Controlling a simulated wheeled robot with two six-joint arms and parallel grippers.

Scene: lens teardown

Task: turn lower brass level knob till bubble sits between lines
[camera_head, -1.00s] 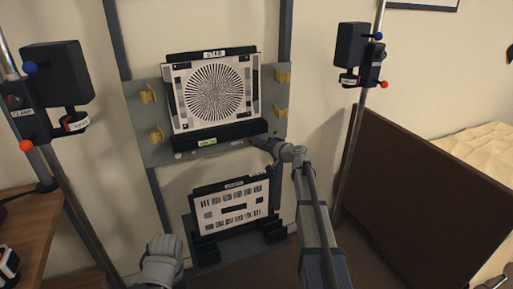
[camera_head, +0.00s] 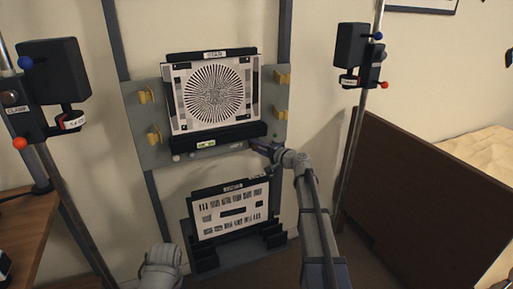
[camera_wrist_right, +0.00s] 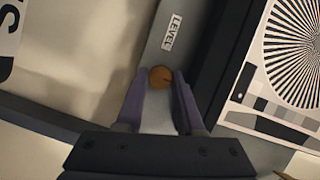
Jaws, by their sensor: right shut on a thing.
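In the head view my right gripper (camera_head: 262,147) reaches the plate's lower edge, below the star chart (camera_head: 213,95), and the knob is hidden there. A small yellow-green level vial (camera_head: 205,144) sits left of the gripper. Its bubble and lines are too small to read. Only a grey link of my left arm shows at the bottom; its gripper is out of view.
A second chart (camera_head: 230,208) stands on a lower holder below the plate. Lamp stands with black heads are at left (camera_head: 50,70) and right (camera_head: 350,45). A brown panel (camera_head: 425,190) stands at the right. Yellow clips (camera_head: 145,97) line the plate's sides.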

